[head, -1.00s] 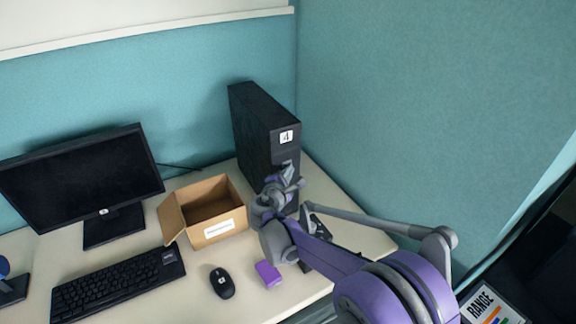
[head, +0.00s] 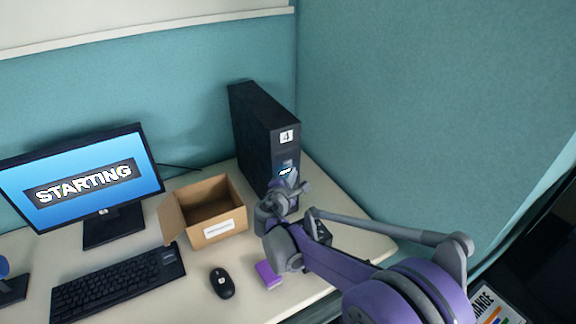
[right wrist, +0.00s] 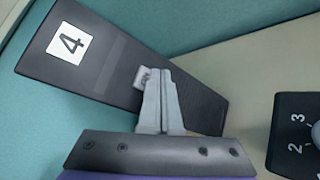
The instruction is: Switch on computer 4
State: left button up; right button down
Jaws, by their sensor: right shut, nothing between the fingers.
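Computer 4 is a tall black tower (head: 262,130) with a white label "4" on its front, standing upright on the desk at the back right. It also shows in the right wrist view (right wrist: 103,72), tilted in the picture. A small light blue glow shows on its front below the label in the head view. The monitor (head: 85,185) shows "STARTING" on a blue screen. My right gripper (head: 290,182) is shut and empty in front of the tower's front face. In the right wrist view its fingers (right wrist: 150,78) overlap the tower's front; contact cannot be told. My left gripper is out of view.
An open cardboard box (head: 217,226) stands left of my right gripper. A keyboard (head: 115,285), a mouse (head: 222,283) and a purple block (head: 267,274) lie on the desk. A black box with numbers (right wrist: 296,135) is right of the gripper. Teal partitions close the back and right.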

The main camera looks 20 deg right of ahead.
jog(key=shift+s+d, duration=0.2)
jog(key=shift+s, duration=1.25)
jog(key=shift+s+d, duration=0.2)
jog(key=shift+s, duration=1.2)
jog(key=shift+d, duration=0.1)
